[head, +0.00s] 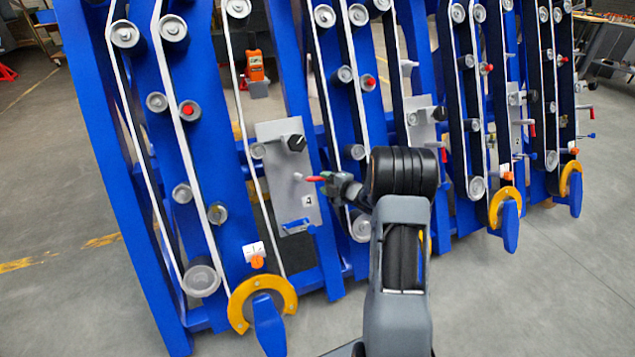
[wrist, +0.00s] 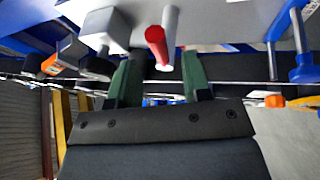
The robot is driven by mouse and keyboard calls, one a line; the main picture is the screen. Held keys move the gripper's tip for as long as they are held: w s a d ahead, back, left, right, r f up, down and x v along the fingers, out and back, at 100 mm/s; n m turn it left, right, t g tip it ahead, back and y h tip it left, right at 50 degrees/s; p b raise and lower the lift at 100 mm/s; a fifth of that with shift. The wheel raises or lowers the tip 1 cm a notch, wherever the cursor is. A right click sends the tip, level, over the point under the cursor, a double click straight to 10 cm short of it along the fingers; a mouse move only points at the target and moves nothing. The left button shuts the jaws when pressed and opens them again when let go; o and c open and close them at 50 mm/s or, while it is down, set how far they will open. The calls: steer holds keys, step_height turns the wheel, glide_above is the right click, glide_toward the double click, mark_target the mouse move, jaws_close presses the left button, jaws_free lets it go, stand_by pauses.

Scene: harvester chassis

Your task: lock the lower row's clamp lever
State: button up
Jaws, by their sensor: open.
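A red-handled lever (head: 315,179) sticks out from a grey plate (head: 268,140) marked 4 on the nearest blue chassis section. In the wrist view the red handle (wrist: 156,42) points toward the camera from a grey mount. My gripper (head: 328,178) is at the lever's free end, its fingers partly hidden by my wrist. In the wrist view my gripper (wrist: 160,75) is open, with one green finger on each side of the red handle's end. The handle is not visibly pinched. Whether a finger touches it I cannot tell.
The plate also has a black knob (head: 296,143) and a blue bracket (head: 295,227). Below stands a yellow arc with a blue handle (head: 268,325). More plates with red levers are on the sections to the right. The grey floor at left (head: 60,180) is free.

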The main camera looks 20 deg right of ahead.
mark_target(319, 180)
steer(key=shift+b+x, duration=0.4)
steer(key=shift+x, duration=2.1)
steer(key=shift+c, duration=0.3)
jaws_close()
steer(key=shift+d, duration=0.1)
